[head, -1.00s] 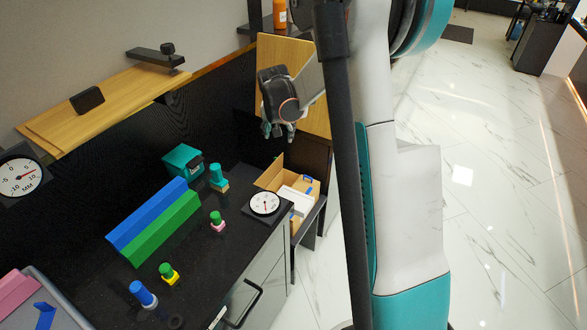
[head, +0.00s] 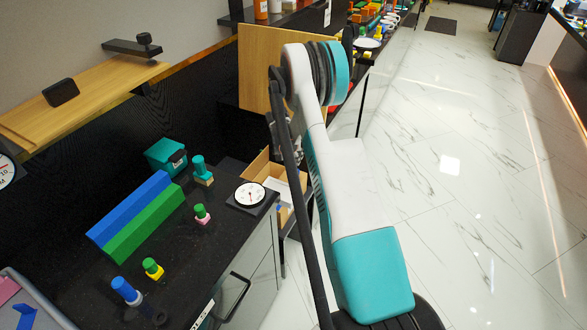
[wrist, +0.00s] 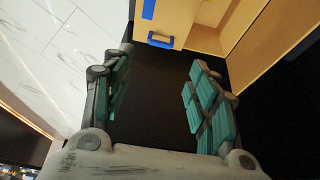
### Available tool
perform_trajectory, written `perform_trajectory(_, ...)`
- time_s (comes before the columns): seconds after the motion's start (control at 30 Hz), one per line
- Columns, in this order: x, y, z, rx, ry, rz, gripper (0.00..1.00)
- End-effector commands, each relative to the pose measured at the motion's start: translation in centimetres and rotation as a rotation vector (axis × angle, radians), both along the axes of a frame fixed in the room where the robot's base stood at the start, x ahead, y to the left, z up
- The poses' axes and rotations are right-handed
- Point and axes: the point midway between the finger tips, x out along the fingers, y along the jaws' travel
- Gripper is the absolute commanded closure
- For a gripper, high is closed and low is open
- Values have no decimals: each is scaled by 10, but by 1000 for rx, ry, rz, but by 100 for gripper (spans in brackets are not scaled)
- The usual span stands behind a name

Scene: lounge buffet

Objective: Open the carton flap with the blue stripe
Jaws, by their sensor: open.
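The open carton (head: 259,167) stands on a low shelf beyond the dark counter in the head view, partly hidden by my arm. A white piece (head: 276,184) lies at its top. In the wrist view the carton (wrist: 207,38) fills the upper part, with a tan flap (wrist: 172,18) at top centre. This flap bears a blue stripe (wrist: 148,9) and a blue loop-shaped handle (wrist: 160,41) at its lower edge. My gripper (wrist: 158,76) is open and empty, its teal fingers apart just below the handle in the picture.
The dark counter (head: 178,238) holds a dial gauge (head: 250,195), green (head: 145,225) and blue (head: 128,208) bars, a teal box (head: 166,155) and several small coloured pieces. A wooden panel (head: 254,75) stands behind the carton. Marble floor (head: 465,200) is open at right.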

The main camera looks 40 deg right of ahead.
Motion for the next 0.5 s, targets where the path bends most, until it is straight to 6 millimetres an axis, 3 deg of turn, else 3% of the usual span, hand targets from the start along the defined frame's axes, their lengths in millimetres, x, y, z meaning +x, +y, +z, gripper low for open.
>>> perform_trajectory(0.03, 2, -4, -14, 0, 0, -1, 47)
perform_trajectory(0.2, 8, -16, -45, 0, 0, 0, 47)
perform_trajectory(0.5, 16, -31, -86, 0, -1, 0, 47)
